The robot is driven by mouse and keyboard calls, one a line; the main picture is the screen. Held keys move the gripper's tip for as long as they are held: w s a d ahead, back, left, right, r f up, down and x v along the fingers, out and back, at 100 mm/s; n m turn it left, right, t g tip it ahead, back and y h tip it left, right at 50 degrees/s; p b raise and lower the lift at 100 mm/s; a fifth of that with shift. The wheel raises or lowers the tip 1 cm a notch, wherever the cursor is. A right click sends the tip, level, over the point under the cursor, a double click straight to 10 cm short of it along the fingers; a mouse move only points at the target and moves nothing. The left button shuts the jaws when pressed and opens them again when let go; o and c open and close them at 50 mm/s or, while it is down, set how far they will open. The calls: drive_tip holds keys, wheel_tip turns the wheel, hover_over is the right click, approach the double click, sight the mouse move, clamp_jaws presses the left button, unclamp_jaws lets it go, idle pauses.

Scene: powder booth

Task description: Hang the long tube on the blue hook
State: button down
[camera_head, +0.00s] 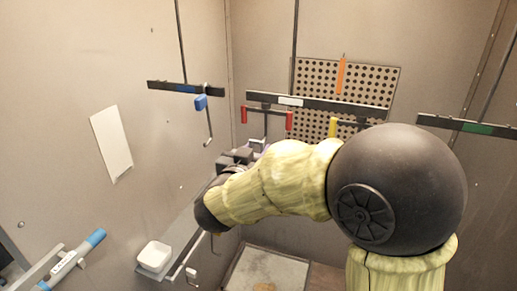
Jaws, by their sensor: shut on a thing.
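The blue hook (201,102) hangs from a dark bar with a blue mark on the left wall. Its thin rod reaches down to a small bent end, and nothing clearly hangs on it. My gripper (240,157) is in the middle of the view, right of and slightly below that end, partly behind my own arm. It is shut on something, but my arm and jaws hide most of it. A small pale piece (258,145) shows at the jaws; I cannot tell whether it is the long tube.
A red-ended hanger (289,121) and a yellow one (333,127) hang from the back bar (318,103), close behind my gripper. A perforated panel (378,83) is behind them. A blue-ended tube (92,240) lies far left.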

drive_tip(key=v, duration=0.5)
idle(0.7)
drive_tip(key=shift+w, duration=0.1)
drive_tip(key=w+d+f+n+y, duration=0.1)
drive_tip(key=w+d+f, duration=0.25)
drive_tip(key=f, duration=0.45)
drive_tip(key=w+d+f+n+y, duration=0.1)
drive_tip(key=w+d+f+y, duration=0.1)
drive_tip(key=w+f, duration=0.45)
drive_tip(key=w+d+f+y, duration=0.1)
drive_tip(key=w+d+f, duration=0.2)
drive_tip(key=f, duration=0.7)
drive_tip(key=s+d+f+n+y, duration=0.1)
drive_tip(key=s+d+f, duration=0.3)
drive_tip(key=f, duration=0.5)
drive_tip(key=s+d+f+n+t+y, duration=0.1)
drive_tip(key=s+d+f, duration=0.3)
drive_tip(key=f, duration=0.6)
drive_tip(key=shift+s+d, duration=0.2)
drive_tip(key=shift+s, duration=0.3)
